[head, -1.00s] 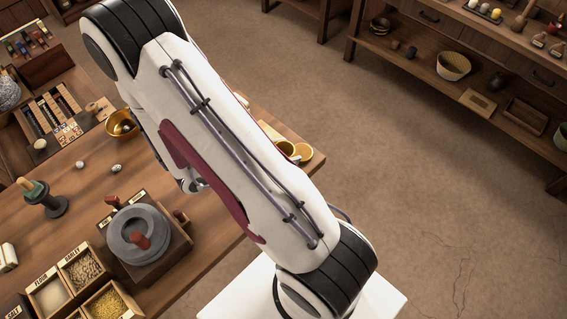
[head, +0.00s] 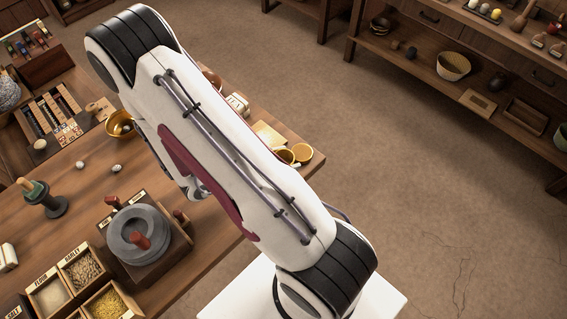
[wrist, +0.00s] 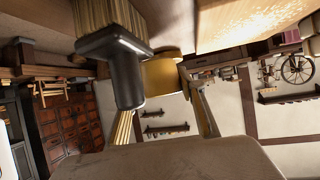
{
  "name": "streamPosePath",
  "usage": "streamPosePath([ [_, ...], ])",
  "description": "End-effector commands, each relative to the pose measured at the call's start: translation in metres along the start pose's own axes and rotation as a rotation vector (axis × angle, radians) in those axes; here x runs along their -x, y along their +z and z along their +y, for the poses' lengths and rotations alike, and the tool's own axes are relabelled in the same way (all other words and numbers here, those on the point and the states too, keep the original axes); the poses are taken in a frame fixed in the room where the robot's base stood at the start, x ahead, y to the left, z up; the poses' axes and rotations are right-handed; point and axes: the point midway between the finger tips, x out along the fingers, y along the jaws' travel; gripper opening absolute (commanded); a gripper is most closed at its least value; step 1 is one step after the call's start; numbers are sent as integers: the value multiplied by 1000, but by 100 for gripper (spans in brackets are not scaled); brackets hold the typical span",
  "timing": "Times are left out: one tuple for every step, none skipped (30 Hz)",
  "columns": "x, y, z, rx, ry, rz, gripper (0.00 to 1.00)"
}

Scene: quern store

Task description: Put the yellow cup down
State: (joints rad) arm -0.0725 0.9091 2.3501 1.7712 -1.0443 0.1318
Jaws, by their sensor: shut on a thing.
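A golden bowl (head: 118,122), a quern (head: 138,235) and grain boxes (head: 48,297) are further left. Bare wood (head: 85,190) lies between them.

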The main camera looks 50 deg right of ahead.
Motion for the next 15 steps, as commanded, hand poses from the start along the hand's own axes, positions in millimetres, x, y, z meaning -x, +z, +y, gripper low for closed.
streamPosePath([
  [-3,4,0,3,1,1,17],
  [-4,7,0,3,0,1,17],
  [-6,10,0,3,0,1,17],
  [-7,12,0,3,0,1,17],
  [-8,14,0,2,0,0,17],
  [-9,16,0,1,0,0,17],
  [-10,18,0,1,0,0,17],
  [-10,19,0,2,0,0,17],
  [-11,20,0,2,0,0,17],
  [-11,21,0,1,0,0,17],
  [-12,21,0,1,0,0,17],
  [-12,22,0,1,0,0,17],
  [-12,22,0,1,0,0,17],
  [-12,22,0,0,0,0,17],
  [-12,22,0,0,0,0,17],
])
